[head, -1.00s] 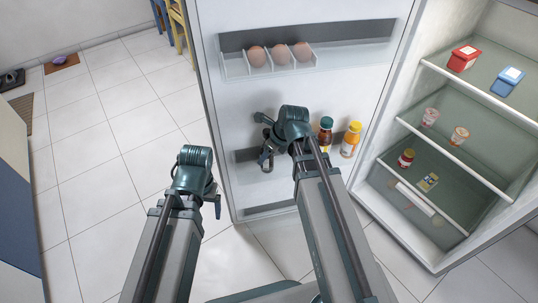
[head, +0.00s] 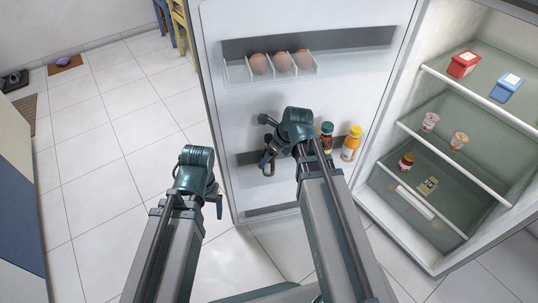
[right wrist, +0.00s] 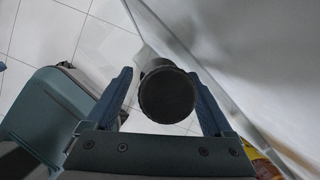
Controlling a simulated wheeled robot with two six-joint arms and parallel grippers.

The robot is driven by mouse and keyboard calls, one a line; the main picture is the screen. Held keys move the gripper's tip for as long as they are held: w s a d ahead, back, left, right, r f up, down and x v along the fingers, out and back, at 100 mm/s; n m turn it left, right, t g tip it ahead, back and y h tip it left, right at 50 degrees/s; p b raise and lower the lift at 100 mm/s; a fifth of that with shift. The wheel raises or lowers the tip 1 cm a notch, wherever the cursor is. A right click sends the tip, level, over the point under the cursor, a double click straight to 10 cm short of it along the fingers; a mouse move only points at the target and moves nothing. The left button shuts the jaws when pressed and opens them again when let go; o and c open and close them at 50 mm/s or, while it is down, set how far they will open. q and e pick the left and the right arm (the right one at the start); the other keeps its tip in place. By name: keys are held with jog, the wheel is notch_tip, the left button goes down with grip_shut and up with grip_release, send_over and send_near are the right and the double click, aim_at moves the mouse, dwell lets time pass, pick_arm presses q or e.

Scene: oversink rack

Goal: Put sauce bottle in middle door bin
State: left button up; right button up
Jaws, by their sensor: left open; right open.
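A bottle with a round dark cap (right wrist: 166,97) stands between the spread fingers of my right gripper (right wrist: 163,100) in the right wrist view. My left gripper (head: 216,204) is open and empty, left of the right arm and in front of the door's lower left edge.
A green-capped bottle (head: 327,130) and an orange bottle with a yellow cap (head: 350,146) stand right of my right arm in the door. An egg holder (head: 310,66) is above. The fridge shelves (head: 455,152) hold small packs and cups.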

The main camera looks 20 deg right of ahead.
jog(key=p+v, duration=0.8)
jog(key=v, duration=0.2)
jog(key=shift+p, duration=0.3)
jog(key=b+x, duration=1.1)
jog(key=x, duration=0.1)
jog(key=shift+b, duration=0.3)
